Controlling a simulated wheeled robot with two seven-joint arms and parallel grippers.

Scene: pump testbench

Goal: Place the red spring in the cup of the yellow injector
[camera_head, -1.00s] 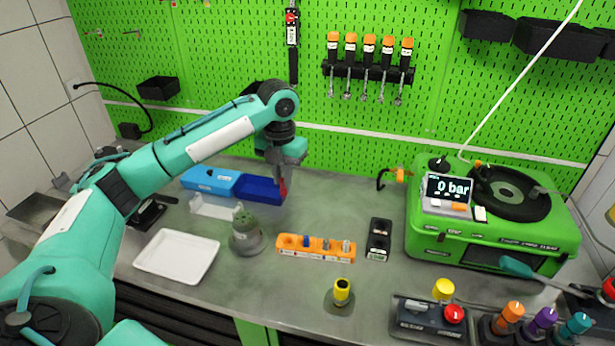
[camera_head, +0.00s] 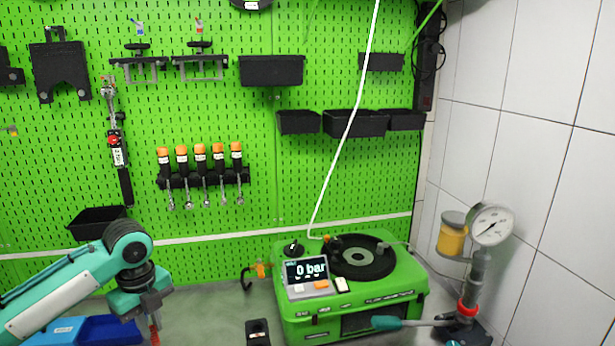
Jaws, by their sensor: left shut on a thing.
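My left gripper (camera_head: 151,318) comes in from the left and points down near the picture's lower edge. It is shut on the red spring (camera_head: 154,336), of which a small red piece shows below the fingertips. The spring is above or near the right end of the blue tray (camera_head: 105,331); its height over the bench is hard to tell. The yellow injector and its cup are outside the present view. My right gripper does not show.
The green test device (camera_head: 350,302) with its 0 bar display stands right of centre. A pressure gauge (camera_head: 490,224) on a pump with a teal-handled lever stands at the right. A black holder (camera_head: 257,333) sits between gripper and device. Grey bench lies bare between them.

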